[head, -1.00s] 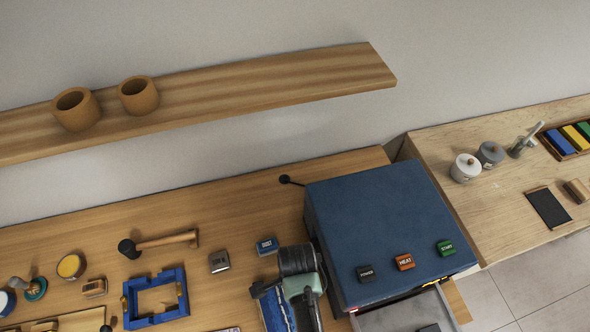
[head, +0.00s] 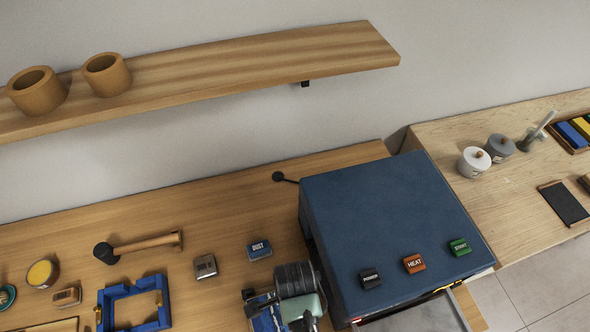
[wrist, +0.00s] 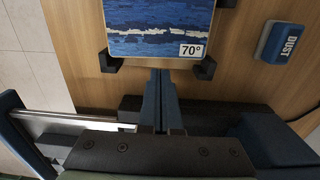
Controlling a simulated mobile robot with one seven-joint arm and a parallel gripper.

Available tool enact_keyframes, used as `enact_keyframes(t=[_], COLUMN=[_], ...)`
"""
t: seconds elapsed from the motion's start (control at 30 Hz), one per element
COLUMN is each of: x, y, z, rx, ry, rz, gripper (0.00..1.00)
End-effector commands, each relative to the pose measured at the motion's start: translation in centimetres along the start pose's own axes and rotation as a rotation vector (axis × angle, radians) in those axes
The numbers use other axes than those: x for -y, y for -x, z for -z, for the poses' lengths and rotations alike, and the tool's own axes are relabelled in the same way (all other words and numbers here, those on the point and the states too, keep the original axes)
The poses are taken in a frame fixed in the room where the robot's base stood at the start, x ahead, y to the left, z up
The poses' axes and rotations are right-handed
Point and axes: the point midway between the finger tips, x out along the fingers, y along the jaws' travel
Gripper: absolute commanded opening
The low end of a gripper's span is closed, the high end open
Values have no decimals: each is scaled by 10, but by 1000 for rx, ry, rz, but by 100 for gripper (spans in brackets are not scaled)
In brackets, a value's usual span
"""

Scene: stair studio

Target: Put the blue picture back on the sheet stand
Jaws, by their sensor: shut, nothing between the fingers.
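The blue picture (wrist: 160,28), a sea scene with a pale wave band and a "70°" label, shows at the top of the wrist view. Dark corner pieces (wrist: 108,62) touch its two near corners; they may belong to the sheet stand, whose full shape is out of frame. My gripper (wrist: 160,74) is shut and empty, its tips close to the picture's near edge; contact cannot be told. In the head view, part of a blue panel, likely the picture (head: 266,319), shows at the bottom beside my wrist, which hides the rest.
A blue machine (head: 390,225) with POWER, HEAT and START buttons stands just right of my gripper, its tray (head: 425,318) out in front. A DUST block (head: 259,249), a metal block (head: 205,266), a mallet (head: 145,244) and a blue frame (head: 103,297) lie left. A shelf (head: 230,75) hangs above.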

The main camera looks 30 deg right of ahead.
Motion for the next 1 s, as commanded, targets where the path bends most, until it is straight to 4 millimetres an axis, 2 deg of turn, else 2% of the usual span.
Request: enact_keyframes(t=[0.1, 0.33, 0.73, 0.9, 1.0], x=[-1, 0, 0, 0, 0], y=[-17, -35, -37, -36, -38], z=[0, 0, -1, -16, -17], rx=[0, 0, 0, 0, 2], ry=[0, 1, 1, 4, 2], rz=[-2, 0, 2, 0, -2], gripper=[0, 0, 0, 0, 0])
